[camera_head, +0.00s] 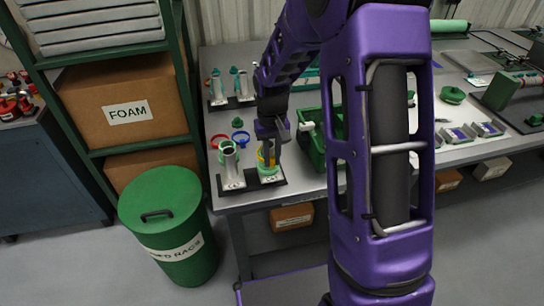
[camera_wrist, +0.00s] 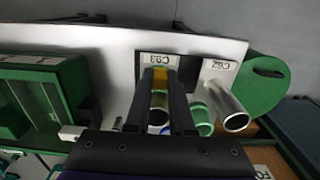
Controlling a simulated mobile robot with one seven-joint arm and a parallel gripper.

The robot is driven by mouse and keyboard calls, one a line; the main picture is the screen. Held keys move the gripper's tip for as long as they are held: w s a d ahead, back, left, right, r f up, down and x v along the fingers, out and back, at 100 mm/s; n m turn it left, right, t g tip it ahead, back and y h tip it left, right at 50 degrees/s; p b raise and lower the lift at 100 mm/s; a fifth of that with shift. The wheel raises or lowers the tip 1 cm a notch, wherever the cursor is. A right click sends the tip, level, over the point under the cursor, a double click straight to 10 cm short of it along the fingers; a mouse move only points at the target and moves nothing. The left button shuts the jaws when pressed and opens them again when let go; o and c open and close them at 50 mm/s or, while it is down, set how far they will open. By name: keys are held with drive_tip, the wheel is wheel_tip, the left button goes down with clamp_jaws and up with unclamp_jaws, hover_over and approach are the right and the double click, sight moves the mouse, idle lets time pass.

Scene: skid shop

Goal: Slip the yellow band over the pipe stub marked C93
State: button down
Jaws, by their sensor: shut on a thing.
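My gripper (camera_head: 269,155) is shut on the yellow band (camera_head: 261,157) at the right-hand stub of the near holder. In the wrist view the yellow band (camera_wrist: 160,76) shows between my two fingers (camera_wrist: 165,80), in line with the label plate (camera_wrist: 158,58), which seems to read C93 upside down. Green shows at this stub (camera_head: 268,170), just below the band. My fingers hide most of the stub, so I cannot tell whether the band is around it or just above it. The neighbouring silver stub (camera_head: 229,163) stands to the left, its bore open; it also shows in the wrist view (camera_wrist: 228,105).
A red ring (camera_head: 218,141) and a blue ring (camera_head: 240,137) lie behind the holder. A green crate (camera_head: 312,150) stands close to the right. Another holder with stubs (camera_head: 231,102) is farther back. A green lidded bin (camera_head: 163,205) stands on the floor at left.

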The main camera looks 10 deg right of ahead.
drive_tip(key=shift+f, duration=0.15)
drive_tip(key=shift+f, duration=0.3)
drive_tip(key=shift+f+b, duration=0.2)
drive_tip(key=shift+b, duration=0.15)
drive_tip(key=shift+f, duration=0.3)
drive_tip(key=shift+f, duration=0.15)
idle(0.3)
drive_tip(key=shift+f+b, duration=0.35)
drive_tip(key=shift+b, duration=0.1)
drive_tip(key=shift+f, duration=0.3)
idle(0.4)
drive_tip(key=c, duration=0.7)
unclamp_jaws()
